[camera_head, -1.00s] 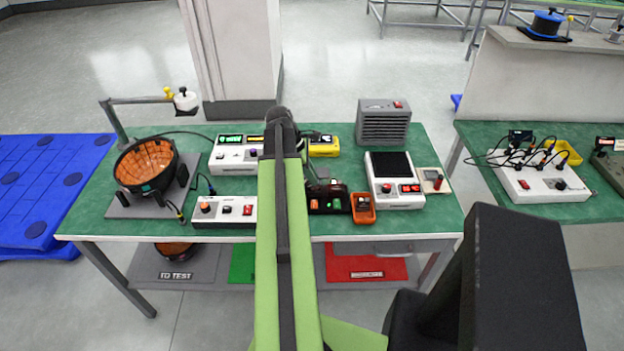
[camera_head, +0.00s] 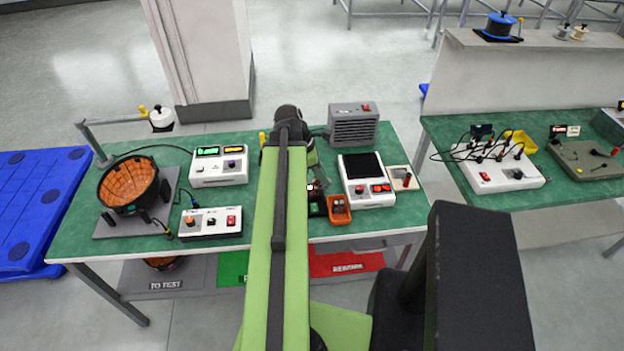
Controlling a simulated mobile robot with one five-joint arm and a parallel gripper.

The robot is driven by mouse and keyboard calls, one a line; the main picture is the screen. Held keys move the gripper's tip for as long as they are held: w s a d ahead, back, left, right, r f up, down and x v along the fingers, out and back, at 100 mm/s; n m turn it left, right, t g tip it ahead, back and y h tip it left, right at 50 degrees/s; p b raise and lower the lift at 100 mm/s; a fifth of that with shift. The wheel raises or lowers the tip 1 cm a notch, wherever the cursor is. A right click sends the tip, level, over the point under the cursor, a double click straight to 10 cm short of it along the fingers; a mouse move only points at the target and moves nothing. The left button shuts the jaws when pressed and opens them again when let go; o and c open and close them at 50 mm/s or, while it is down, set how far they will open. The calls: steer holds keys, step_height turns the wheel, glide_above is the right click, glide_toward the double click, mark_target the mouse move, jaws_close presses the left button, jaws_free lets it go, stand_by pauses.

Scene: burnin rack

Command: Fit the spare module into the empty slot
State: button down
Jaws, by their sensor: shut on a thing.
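My gripper (camera_head: 319,184) is over the bench, beyond my green arm and largely hidden by it. It is shut on what seems to be the spare module, too small and covered to make out clearly. Just below it in the picture is the dark rack (camera_head: 317,207), of which only the right end shows beside my arm. The empty slot cannot be made out. An orange tray (camera_head: 340,216) with dark and red items in it stands right beside the rack.
A white unit with a dark panel (camera_head: 362,167) and a grey vented box (camera_head: 353,125) stand to the right. White button boxes (camera_head: 211,222) and an orange-lined bowl (camera_head: 128,186) are at the left. A second bench (camera_head: 540,195) is farther right, across a floor gap.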

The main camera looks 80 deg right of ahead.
steer(key=w+f+b, duration=0.3)
steer(key=w, duration=0.1)
steer(key=w+d+f+b, duration=0.1)
steer(key=w+f+b, duration=0.2)
steer(key=f+b, duration=0.1)
steer(key=w+f+b, duration=0.4)
steer(key=shift+w+d+f, duration=0.1)
steer(key=shift+w+d, duration=0.2)
steer(key=shift+d, duration=0.1)
steer(key=shift+r, duration=0.25)
steer(key=c, duration=1.3)
jaws_free()
steer(key=shift+f, duration=0.1)
